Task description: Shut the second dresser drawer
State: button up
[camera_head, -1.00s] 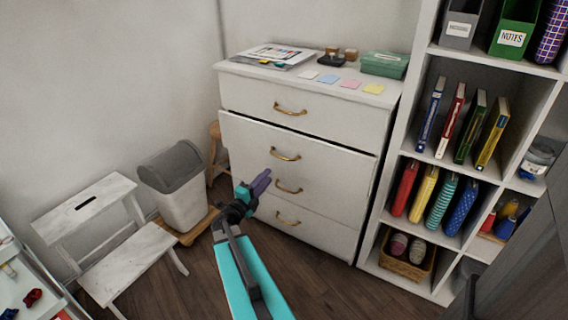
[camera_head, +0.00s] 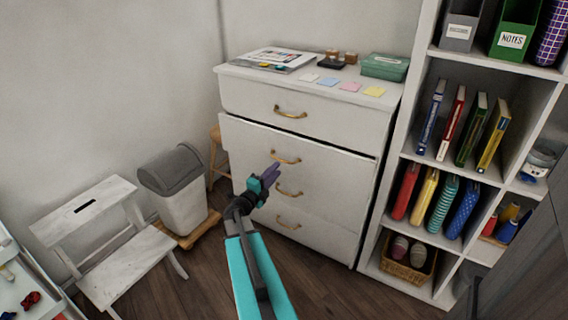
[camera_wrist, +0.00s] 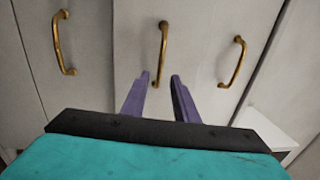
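The white dresser (camera_head: 312,89) stands against the back wall with several brass-handled drawers. The second drawer from the top (camera_head: 240,142) sticks out a little past the top drawer's front (camera_head: 250,103); its brass handle (camera_head: 285,157) faces me. My gripper (camera_head: 272,171), with purple fingers, is in front of the dresser, close to the second and third handles in the picture. In the wrist view my gripper (camera_wrist: 160,82) is open and empty, its fingers pointing at a drawer front with an upright-looking handle (camera_wrist: 163,45) just beyond them. I cannot tell whether they touch the front.
A shelf unit (camera_head: 399,145) with books stands close on the dresser's right. A grey-lidded bin (camera_head: 180,190) and a white step stool (camera_head: 85,210) stand on the left. Papers and a green box (camera_head: 385,66) lie on the dresser top. The wooden floor (camera_head: 330,295) before the dresser is clear.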

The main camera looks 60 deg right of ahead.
aim_at(284, 161)
jog(key=d, duration=0.7)
jog(key=shift+d+r+b, duration=0.25)
jog(key=shift+r+b, duration=0.1)
jog(key=shift+b, duration=0.05)
grip_shut()
dwell(1.1)
